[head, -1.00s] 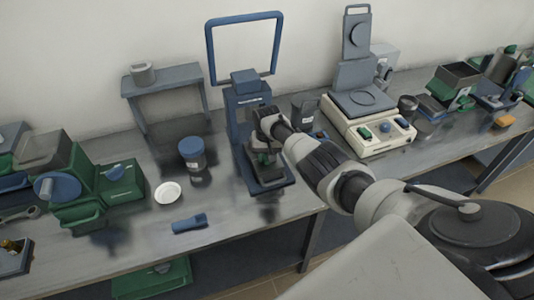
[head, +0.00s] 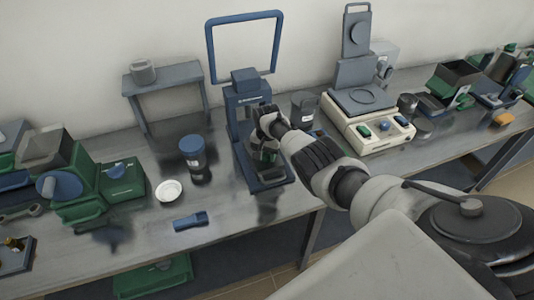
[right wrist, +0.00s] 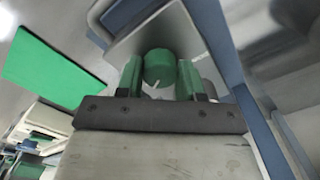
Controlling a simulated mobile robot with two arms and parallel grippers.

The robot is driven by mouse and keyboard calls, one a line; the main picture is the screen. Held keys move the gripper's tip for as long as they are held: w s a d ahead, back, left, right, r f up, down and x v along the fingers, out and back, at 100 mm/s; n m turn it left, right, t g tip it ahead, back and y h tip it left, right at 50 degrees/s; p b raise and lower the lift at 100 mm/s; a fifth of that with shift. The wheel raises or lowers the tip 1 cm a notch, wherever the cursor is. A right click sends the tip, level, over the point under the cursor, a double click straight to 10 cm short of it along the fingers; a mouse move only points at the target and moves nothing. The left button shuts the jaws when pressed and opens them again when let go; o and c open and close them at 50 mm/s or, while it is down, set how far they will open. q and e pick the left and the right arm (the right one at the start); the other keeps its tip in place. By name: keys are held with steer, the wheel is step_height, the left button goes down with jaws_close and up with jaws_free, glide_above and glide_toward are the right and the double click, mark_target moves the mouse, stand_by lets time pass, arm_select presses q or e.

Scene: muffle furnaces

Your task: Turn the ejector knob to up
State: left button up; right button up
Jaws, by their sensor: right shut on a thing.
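The ejector knob (right wrist: 159,67) is a green cylinder with a white pointer line in the right wrist view. The line slants slightly near its lower edge. My right gripper (right wrist: 158,78) has its two green-padded fingers on either side of the knob and is shut on it. In the head view my right gripper (head: 266,152) is at the front of the blue press-like device (head: 247,88) with the big frame handle. There the arm and gripper hide the knob. My left gripper is not in view.
A dark blue-lidded jar (head: 194,158), a white dish (head: 169,191) and a blue tool (head: 190,221) are left of the device. A cream instrument (head: 375,141) is to its right. A green machine (head: 82,195) is at the left. The bench front is partly clear.

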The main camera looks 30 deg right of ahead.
mark_target(267, 155)
steer(key=shift+r, duration=0.1)
steer(key=o, duration=0.9)
steer(key=shift+r, duration=0.2)
steer(key=shift+r+p, duration=1.15)
steer(key=shift+r, duration=4.05)
steer(key=shift+f, duration=0.1)
